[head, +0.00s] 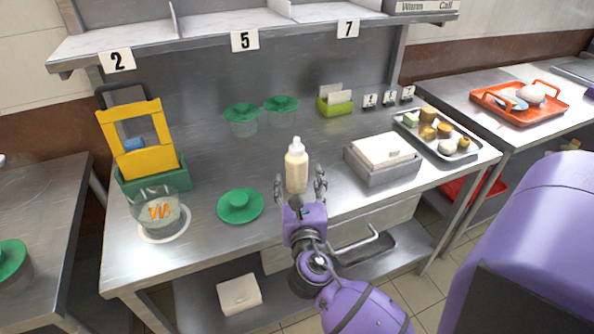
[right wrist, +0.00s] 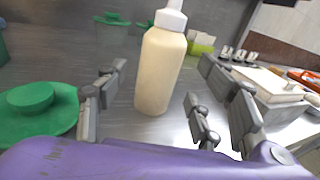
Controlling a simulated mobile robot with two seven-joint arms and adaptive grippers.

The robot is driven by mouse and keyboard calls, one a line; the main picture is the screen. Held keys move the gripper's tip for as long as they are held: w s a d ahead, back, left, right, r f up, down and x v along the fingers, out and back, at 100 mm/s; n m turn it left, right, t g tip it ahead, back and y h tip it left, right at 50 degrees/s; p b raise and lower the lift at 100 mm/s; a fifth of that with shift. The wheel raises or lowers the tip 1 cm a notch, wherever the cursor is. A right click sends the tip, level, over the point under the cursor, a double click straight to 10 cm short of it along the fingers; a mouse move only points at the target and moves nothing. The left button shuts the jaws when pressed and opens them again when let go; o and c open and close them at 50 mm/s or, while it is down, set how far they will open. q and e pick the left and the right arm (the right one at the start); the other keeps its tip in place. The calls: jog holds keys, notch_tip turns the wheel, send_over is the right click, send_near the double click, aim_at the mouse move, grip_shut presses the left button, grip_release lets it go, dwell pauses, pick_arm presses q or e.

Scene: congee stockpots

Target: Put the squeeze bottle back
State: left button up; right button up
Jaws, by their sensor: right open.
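The squeeze bottle (head: 297,168), cream-coloured with a white nozzle cap, stands upright on the steel worktop near its front middle. My right gripper (head: 301,190) is open, with its fingers on either side of the bottle's near side. In the right wrist view the bottle (right wrist: 160,66) stands just beyond and between the spread fingers (right wrist: 158,105), with visible gaps to them. The bottle's base meets the worktop. My left gripper is not in view.
A green lid (head: 240,206) lies left of the bottle, and a clear pot (head: 160,211) with orange drizzle stands further left. A grey box with white sheets (head: 384,162) is on the right. Green-lidded containers (head: 242,118) stand behind. A tray of food (head: 437,134) sits far right.

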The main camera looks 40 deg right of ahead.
jog(key=v, duration=0.6)
jog(key=shift+s+a, duration=0.1)
jog(key=shift+s, duration=0.1)
